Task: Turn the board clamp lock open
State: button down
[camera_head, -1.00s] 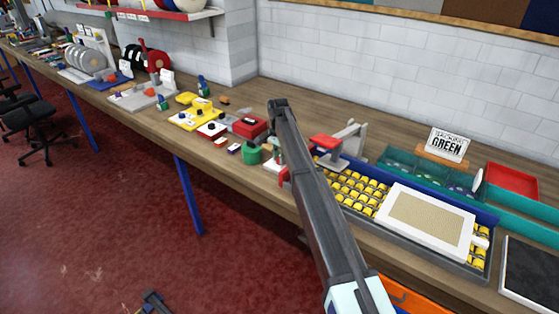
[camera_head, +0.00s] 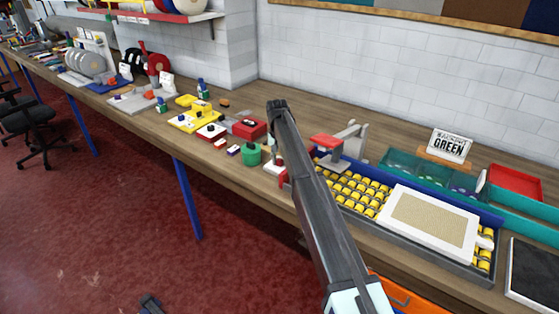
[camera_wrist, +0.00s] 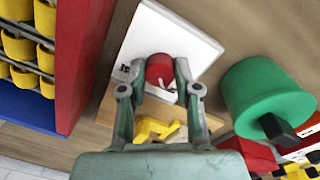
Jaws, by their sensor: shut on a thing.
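A round red knob (camera_wrist: 159,67) with a small white mark stands on a white square plate (camera_wrist: 190,40) in the wrist view; I take it for the clamp lock. My gripper (camera_wrist: 161,78) is shut on this knob, one finger on each side. In the head view my arm hides the knob and most of my gripper; part of the white plate (camera_head: 274,168) shows left of the arm. A board with a white frame and tan mesh (camera_head: 432,220) lies on the tray right of the arm. A red-topped clamp-like fixture (camera_head: 327,141) stands behind the arm.
The blue-edged tray (camera_head: 478,212) holds several yellow spools; its red end wall (camera_wrist: 82,50) is close to my gripper. A green round container (camera_wrist: 255,90) stands on the other side, also seen in the head view (camera_head: 251,155). Red and yellow fixtures stand farther left.

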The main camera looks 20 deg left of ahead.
aim_at(278, 161)
jog(key=shift+n, duration=0.3)
jog(key=c, duration=0.8)
grip_release()
jog(key=shift+r, duration=0.1)
jog(key=r, duration=1.1)
jog(key=shift+s+a+r, duration=0.15)
jog(key=shift+a+r, duration=0.1)
jog(key=shift+r, duration=0.15)
